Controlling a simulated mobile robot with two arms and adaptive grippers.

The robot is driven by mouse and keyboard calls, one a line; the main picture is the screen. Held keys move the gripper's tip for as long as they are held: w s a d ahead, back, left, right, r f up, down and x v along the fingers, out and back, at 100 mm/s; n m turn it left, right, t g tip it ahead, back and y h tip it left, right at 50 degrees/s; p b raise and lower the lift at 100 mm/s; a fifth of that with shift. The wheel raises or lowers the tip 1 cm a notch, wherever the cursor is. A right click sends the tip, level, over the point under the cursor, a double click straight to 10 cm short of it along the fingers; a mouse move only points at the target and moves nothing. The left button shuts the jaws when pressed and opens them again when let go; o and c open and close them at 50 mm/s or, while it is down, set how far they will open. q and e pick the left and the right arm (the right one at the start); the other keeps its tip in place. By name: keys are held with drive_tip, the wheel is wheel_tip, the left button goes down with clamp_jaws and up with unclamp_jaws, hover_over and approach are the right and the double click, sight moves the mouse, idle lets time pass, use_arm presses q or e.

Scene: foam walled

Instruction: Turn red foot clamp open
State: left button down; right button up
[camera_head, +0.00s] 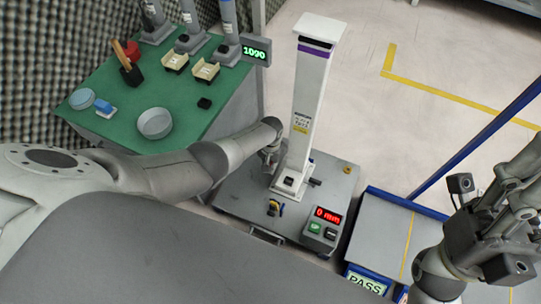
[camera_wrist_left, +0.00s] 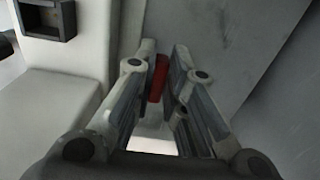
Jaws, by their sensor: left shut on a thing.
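The red foot clamp (camera_wrist_left: 157,80) shows in the left wrist view as a short red bar between my left gripper's two fingers. My left gripper (camera_wrist_left: 163,75) is shut on it. In the head view, my left gripper (camera_head: 270,158) is at the left side of the foot of the tall white column (camera_head: 308,105), and the red clamp is hidden there. The column stands upright on a grey base plate (camera_head: 235,195). My right gripper (camera_head: 508,205) is at the right edge, away from the column; its finger opening is unclear.
A control box (camera_head: 322,226) reading "0 mm" sits on the base plate's front right. A yellow-marked knob (camera_head: 274,208) is at its front. A grey bench (camera_head: 378,240) with a "PASS" display and blue frame stands to the right. A green table (camera_head: 120,120) with dishes is at the left.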

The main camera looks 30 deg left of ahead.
use_arm(q)
drive_tip(key=c, duration=1.5)
unclamp_jaws()
drive_tip(key=shift+r, duration=0.15)
drive_tip(key=shift+r, duration=5.9)
